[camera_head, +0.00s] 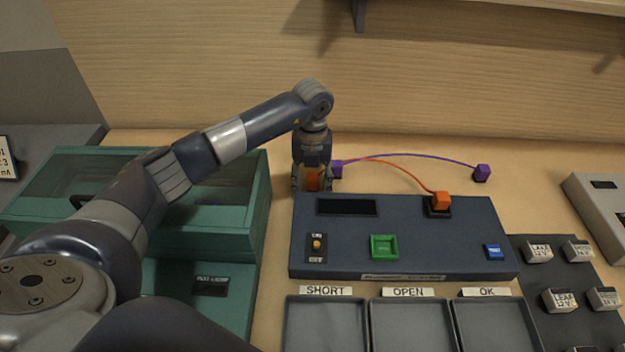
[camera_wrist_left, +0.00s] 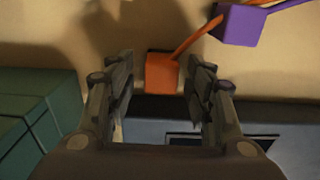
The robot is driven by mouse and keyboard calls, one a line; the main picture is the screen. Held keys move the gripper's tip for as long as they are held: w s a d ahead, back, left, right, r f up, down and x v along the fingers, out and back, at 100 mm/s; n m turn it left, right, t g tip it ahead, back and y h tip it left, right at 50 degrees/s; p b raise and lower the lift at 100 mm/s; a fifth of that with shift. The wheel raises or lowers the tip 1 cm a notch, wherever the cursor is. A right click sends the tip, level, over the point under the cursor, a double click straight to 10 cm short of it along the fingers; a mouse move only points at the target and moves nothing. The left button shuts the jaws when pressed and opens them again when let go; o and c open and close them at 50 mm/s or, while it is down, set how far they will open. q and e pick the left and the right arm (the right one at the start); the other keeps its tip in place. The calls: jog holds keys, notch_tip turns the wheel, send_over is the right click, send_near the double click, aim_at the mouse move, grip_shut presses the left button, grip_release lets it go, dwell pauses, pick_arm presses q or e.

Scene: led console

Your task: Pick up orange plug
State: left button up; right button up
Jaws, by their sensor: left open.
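One orange plug (camera_wrist_left: 162,72) lies on the table behind the console's back edge. In the left wrist view it sits between the fingertips of my left gripper (camera_wrist_left: 160,85), with a gap on the left side and a smaller one on the right. In the head view my left gripper (camera_head: 312,182) points down over this plug, which shows only partly between the fingers. My left gripper is open. An orange cable runs from this plug to another orange plug (camera_head: 441,201), seated in a black socket on the console. My right gripper is not seen.
A purple plug (camera_head: 337,169) lies just right of the gripper; its purple cable runs to another purple plug (camera_head: 482,173). The dark blue console (camera_head: 460,228) stands in front. A green glass-lidded box (camera_head: 262,215) is at left. Grey trays (camera_head: 325,325) lie in front.

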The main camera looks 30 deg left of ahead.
aim_at(313, 179)
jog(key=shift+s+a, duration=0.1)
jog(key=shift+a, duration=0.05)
pick_arm(q)
jog(key=c, duration=0.9)
jog(key=shift+c, duration=1.2)
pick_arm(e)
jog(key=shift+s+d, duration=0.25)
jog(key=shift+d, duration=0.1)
pick_arm(q)
notch_tip(313, 179, up, 10)
jog(key=shift+f+b, duration=0.1)
jog(key=shift+b, duration=1.1)
notch_tip(313, 179, up, 5)
jog(key=p, duration=0.3)
jog(key=shift+f, duration=0.1)
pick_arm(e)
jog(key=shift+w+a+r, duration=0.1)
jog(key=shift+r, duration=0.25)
